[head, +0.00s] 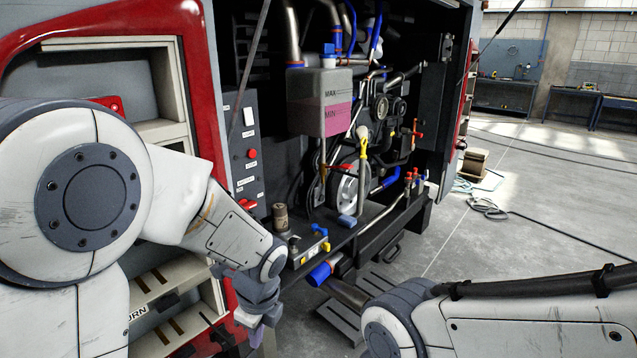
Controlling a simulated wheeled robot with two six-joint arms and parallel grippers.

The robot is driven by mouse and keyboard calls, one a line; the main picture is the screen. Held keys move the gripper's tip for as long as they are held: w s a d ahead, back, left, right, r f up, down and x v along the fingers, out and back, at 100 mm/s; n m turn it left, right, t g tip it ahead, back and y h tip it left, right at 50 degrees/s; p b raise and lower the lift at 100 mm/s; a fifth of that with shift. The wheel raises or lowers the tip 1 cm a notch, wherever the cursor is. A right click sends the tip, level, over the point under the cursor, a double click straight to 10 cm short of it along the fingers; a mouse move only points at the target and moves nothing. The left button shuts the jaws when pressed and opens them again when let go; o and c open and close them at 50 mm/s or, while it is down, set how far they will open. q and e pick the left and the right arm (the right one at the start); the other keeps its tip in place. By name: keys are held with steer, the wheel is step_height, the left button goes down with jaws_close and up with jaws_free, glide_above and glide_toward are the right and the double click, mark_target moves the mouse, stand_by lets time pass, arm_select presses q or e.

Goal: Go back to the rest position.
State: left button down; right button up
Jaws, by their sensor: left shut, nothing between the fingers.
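My left gripper (262,312) hangs below its wrist at the lower middle of the head view. It points down, in front of the lower edge of the open engine bay. Its fingers are together and nothing shows between them. My left arm fills the left side of the view. My right arm (530,325) comes in along the bottom right, and its gripper is outside the picture.
The coach's engine bay (290,165) stands open ahead, with a pink-filled tank (325,118). A ledge (318,245) with small parts juts out near my left wrist. Open floor (540,245) with cables (487,207) lies right; workbenches (570,92) stand behind.

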arm_select(q)
steer(key=s+d+r+n+h, duration=0.1)
steer(key=s+d+r+n, duration=0.2)
steer(key=s+n, duration=0.4)
steer(key=s+d+r+n+g+h+p, duration=0.1)
steer(key=s+d+r+n, duration=0.3)
steer(key=s+n, duration=0.3)
steer(key=s+d, duration=0.1)
steer(key=s, duration=0.4)
steer(key=shift+s+d+n+g+h, duration=0.2)
steer(key=shift+d+n+g+h, duration=0.1)
steer(key=shift+n+h, duration=0.1)
stand_by(0.6)
